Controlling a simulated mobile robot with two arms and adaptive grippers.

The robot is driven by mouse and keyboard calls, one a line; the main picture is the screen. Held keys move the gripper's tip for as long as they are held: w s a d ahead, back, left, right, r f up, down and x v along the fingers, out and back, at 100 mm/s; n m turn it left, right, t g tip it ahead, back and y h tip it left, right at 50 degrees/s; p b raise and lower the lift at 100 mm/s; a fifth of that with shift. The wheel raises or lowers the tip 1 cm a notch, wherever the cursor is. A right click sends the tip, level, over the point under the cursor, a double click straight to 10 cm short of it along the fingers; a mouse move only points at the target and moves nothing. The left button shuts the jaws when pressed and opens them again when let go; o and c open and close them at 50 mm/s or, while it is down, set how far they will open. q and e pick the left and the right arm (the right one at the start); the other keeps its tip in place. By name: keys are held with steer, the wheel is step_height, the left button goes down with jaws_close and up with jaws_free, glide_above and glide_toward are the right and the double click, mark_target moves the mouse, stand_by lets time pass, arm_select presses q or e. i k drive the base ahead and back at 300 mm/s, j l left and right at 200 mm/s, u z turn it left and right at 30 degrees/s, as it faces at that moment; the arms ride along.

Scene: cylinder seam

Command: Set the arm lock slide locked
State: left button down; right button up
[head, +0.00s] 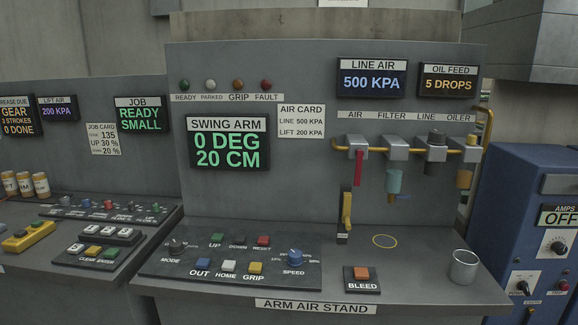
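No part labelled as an arm lock slide can be made out in the head view. The arm air stand (220,298) fills the middle, with a swing arm display (228,143) reading 0 DEG and 20 CM. Its panel (150,262) carries a mode knob (175,245), up, down, reset, out, home and grip buttons, and a speed knob (295,256). An upright yellow handle (347,207) with dark parts stands at the back of the deck. Neither gripper is in view.
A red lever (358,167) hangs under the air line. A bleed button box (361,280), yellow ring (384,241) and metal cup (464,266) are on the right deck. A blue cabinet (510,210) stands right; another control bench (60,240) is left.

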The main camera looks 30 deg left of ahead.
mark_target(346, 205)
steer(key=u, duration=0.55)
steer(key=i+l+u, duration=0.25)
steer(key=l, duration=0.3)
steer(key=l+u, duration=0.3)
steer(key=l, duration=0.25)
steer(key=l+u, duration=0.25)
steer(key=l, duration=0.3)
steer(key=k+z, duration=0.45)
steer(key=i, duration=0.6)
